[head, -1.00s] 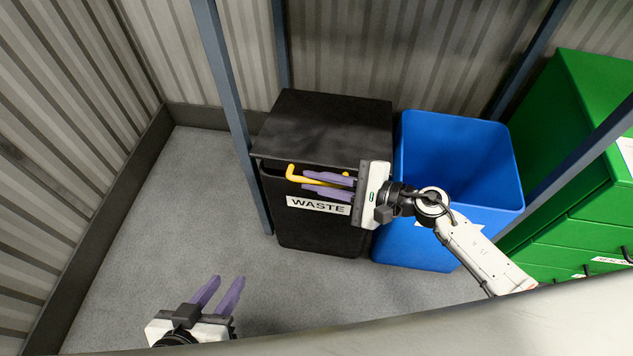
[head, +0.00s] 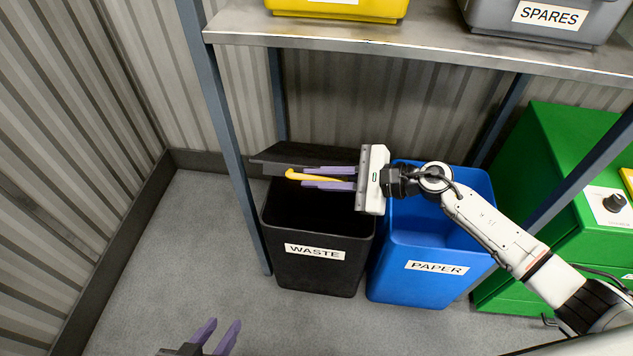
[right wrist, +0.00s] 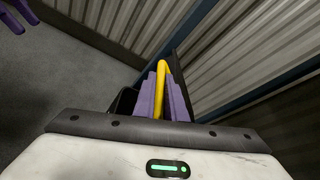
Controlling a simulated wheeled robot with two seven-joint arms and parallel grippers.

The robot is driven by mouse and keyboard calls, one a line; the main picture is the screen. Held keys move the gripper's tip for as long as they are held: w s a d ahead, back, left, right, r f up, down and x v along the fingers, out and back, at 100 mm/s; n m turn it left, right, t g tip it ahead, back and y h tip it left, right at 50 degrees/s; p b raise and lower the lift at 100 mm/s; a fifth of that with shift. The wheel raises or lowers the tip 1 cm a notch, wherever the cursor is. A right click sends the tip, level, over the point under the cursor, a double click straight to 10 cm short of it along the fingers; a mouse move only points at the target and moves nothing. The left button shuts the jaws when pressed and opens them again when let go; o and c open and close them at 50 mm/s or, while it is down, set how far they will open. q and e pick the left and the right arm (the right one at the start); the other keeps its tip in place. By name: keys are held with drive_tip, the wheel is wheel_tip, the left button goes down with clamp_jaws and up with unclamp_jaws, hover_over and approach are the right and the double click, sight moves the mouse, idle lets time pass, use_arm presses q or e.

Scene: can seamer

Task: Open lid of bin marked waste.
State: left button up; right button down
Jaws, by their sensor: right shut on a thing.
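The black bin marked WASTE (head: 315,270) stands on the floor beside the blue bin. Its black lid (head: 272,157) is tilted up at the rear, and the dark inside of the bin shows below it. The lid's yellow handle (head: 296,175) is between the purple fingers of my right gripper (head: 329,178), which is shut on it. In the right wrist view the yellow handle (right wrist: 162,72) also shows between the fingers. My left gripper (head: 217,338) is low at the front left, its two purple fingers apart with nothing between them.
A blue bin marked PAPER (head: 435,267) stands right of the waste bin, open at the top. A shelf (head: 420,42) with a yellow bin (head: 340,8) and a grey SPARES bin (head: 530,20) is above. Green cabinets (head: 560,160) stand at the right. The floor at left is clear.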

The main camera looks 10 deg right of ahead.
drive_tip(key=shift+w+d+f, duration=0.1)
drive_tip(key=shift+w+d, duration=0.05)
drive_tip(key=shift+d, duration=0.05)
drive_tip(key=c, duration=2.1)
unclamp_jaws()
drive_tip(key=shift+a, duration=0.1)
drive_tip(key=v, duration=1)
